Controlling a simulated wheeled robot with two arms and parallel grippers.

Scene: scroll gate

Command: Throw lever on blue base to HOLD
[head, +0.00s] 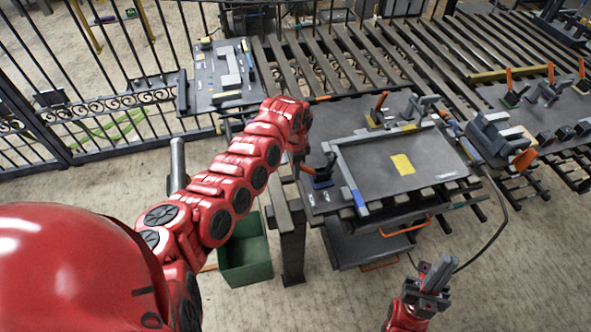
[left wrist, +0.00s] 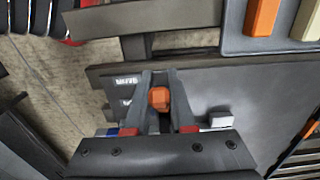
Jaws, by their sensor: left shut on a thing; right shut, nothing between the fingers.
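The lever on the blue base (head: 322,184) stands at the left edge of the grey plate in the head view. Its orange handle (head: 306,169) points left there. In the left wrist view the orange handle (left wrist: 160,97) sits between the fingers of my left gripper (left wrist: 159,88), which is shut on it. Most of the blue base is hidden in the left wrist view. A small white label (left wrist: 127,80) lies just left of the fingers; a second label below it is partly hidden. My right gripper (head: 436,274) is shut and empty, in front of the cart.
A lever with an orange handle on a yellow base (head: 376,119) stands at the back of the plate. A grey frame (head: 348,172) and a yellow patch (head: 402,164) lie on the plate. A green bin (head: 245,259) stands on the floor below my left arm.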

